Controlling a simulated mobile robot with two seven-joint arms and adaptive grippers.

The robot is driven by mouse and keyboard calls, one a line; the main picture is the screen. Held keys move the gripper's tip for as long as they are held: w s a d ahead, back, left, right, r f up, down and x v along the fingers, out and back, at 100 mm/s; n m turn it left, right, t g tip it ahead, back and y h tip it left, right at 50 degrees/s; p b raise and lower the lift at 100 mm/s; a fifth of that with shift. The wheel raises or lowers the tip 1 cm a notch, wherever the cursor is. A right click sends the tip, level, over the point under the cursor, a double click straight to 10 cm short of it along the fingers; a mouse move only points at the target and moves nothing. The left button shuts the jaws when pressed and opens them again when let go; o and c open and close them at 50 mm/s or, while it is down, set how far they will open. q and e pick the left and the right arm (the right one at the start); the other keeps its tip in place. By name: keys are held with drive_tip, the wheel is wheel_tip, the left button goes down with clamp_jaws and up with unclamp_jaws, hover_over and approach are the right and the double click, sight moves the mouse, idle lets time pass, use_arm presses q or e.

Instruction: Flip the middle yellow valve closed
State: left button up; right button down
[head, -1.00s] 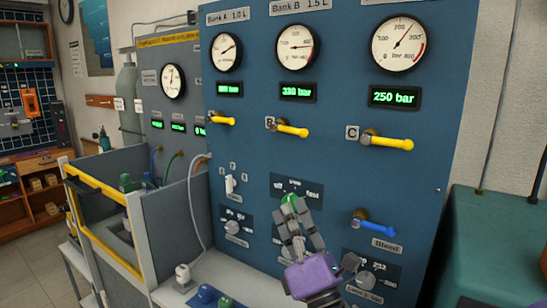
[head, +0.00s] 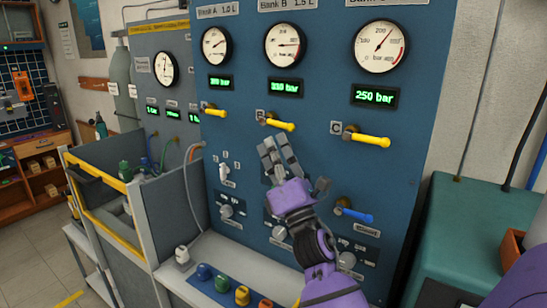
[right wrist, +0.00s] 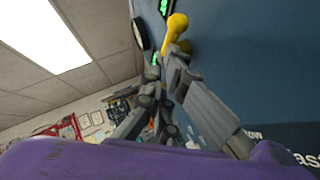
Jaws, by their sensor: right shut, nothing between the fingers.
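The middle yellow valve handle (head: 278,124), labelled B, sits on the blue panel (head: 330,160) below the middle gauge. It points right and slightly down. It also shows as a yellow lever (right wrist: 176,30) just beyond the fingers in the right wrist view. My right gripper (head: 275,147) is shut and empty, its fingertips just below the middle handle. Whether the tips touch the handle cannot be told. The left yellow handle (head: 214,112) and the right yellow handle (head: 365,138) also point right. My left gripper is not in view.
A blue Bleed lever (head: 354,214) lies to the right of my right wrist. Grey knobs, including one at lower left (head: 226,211), stick out of the panel. Colored buttons (head: 222,283) stand on the bench below. A green cabinet (head: 460,240) stands at the right.

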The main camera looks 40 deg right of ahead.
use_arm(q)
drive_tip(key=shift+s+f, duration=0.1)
use_arm(e)
drive_tip(key=shift+d, duration=0.1)
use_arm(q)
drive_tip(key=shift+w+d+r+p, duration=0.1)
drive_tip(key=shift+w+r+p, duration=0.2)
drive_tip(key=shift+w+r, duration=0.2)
use_arm(e)
drive_tip(key=shift+d+r, duration=0.25)
drive_tip(key=shift+r, duration=0.5)
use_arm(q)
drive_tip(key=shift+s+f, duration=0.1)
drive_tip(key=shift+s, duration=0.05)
use_arm(e)
drive_tip(key=shift+s, duration=0.1)
